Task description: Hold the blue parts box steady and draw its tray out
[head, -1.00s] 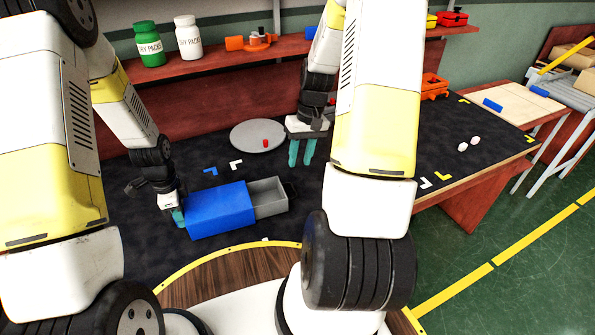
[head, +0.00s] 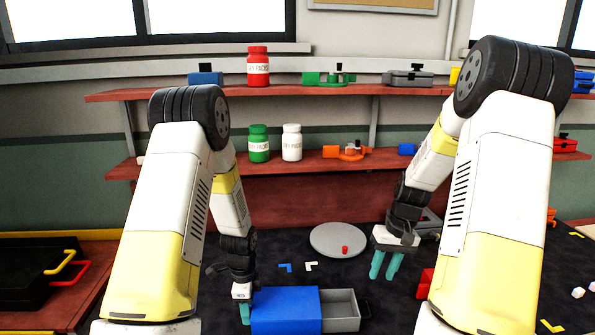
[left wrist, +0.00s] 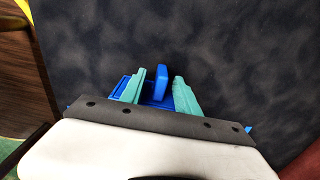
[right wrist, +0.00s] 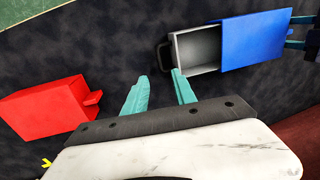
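The blue parts box (head: 285,312) lies on the dark table mat. Its grey tray (head: 342,308) sticks out of the box's right end, partly drawn out and empty, with a dark handle (head: 366,309). In the right wrist view the open tray (right wrist: 197,50) juts from the blue box (right wrist: 255,38). My left gripper (head: 245,312) is at the box's left end. In the left wrist view its fingers (left wrist: 159,88) stand either side of an upright blue tab (left wrist: 162,80), with gaps showing. My right gripper (head: 385,265) is open and empty, behind and right of the tray handle.
A red box (right wrist: 45,105) lies right of the tray in the head view (head: 425,284), partly behind my right arm. A round grey plate (head: 335,240) holding a small red piece is behind.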

